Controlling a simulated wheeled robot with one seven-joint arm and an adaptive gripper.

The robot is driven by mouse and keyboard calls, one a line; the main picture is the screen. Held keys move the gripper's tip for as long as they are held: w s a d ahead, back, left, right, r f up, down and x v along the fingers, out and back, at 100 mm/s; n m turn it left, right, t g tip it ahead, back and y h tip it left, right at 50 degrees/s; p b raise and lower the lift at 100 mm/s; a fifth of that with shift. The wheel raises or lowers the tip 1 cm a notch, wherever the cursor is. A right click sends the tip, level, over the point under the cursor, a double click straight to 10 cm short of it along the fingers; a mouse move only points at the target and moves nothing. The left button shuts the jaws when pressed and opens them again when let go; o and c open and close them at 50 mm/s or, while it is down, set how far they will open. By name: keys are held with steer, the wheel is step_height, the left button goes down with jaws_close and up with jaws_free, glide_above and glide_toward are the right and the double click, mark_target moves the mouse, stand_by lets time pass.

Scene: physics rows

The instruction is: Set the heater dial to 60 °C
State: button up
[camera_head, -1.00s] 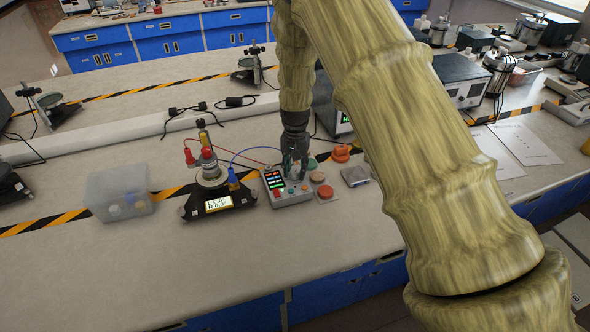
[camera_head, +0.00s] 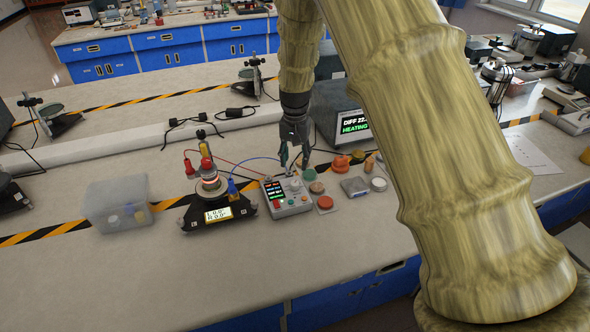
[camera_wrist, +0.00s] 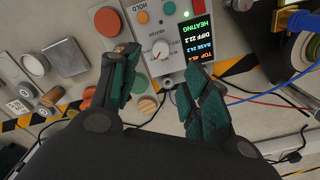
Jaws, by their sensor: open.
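The control box (camera_head: 287,196) sits on the bench, with a lit screen and coloured buttons. In the wrist view its white dial (camera_wrist: 160,49) has a small red pointer mark; the setting is too small to read. The box screen (camera_wrist: 199,40) shows TOP, BASE, DIFF 22.2 and HEATING. My gripper (camera_head: 293,165) is over the back of the box, open, its green-padded fingers (camera_wrist: 160,90) apart with nothing between them. The dial lies just beyond the fingertips, apart from them. The heater stack (camera_head: 210,183) left of the box has an orange glowing ring.
A large display (camera_head: 345,113) behind reads DIFF and HEATING. Coloured discs, including a red one (camera_head: 325,203), lie right of the box. A clear bin (camera_head: 118,200) stands left. Red and blue leads run behind the box. The front bench strip is clear.

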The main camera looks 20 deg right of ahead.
steer(key=shift+r, duration=1.3)
